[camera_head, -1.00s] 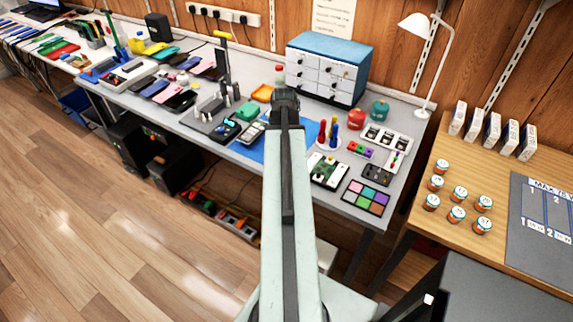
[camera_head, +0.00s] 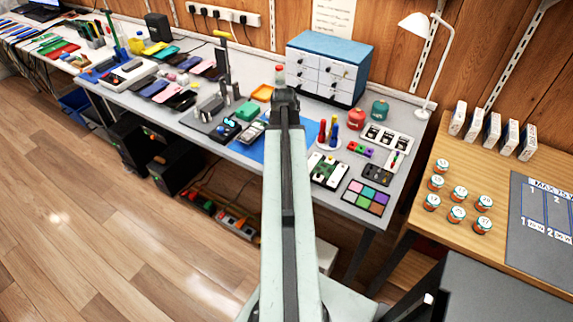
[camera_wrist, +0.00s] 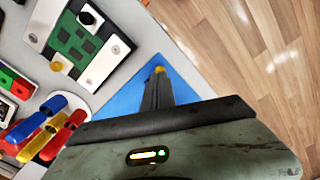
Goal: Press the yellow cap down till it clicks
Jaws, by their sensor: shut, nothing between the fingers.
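A small yellow piece, which looks like the yellow cap (camera_wrist: 160,69), shows at the tip of my gripper (camera_wrist: 158,84) in the wrist view, over the blue mat (camera_wrist: 182,82). My gripper is shut with nothing held, its dark fingers pointing at the yellow piece. The fingers hide part of it, and I cannot tell whether they touch it or how far down it sits.
A green and white board (camera_wrist: 78,42) with a yellow round part (camera_wrist: 57,66) lies left of the fingers. Red, blue and yellow handled pieces (camera_wrist: 48,125) stand nearby.

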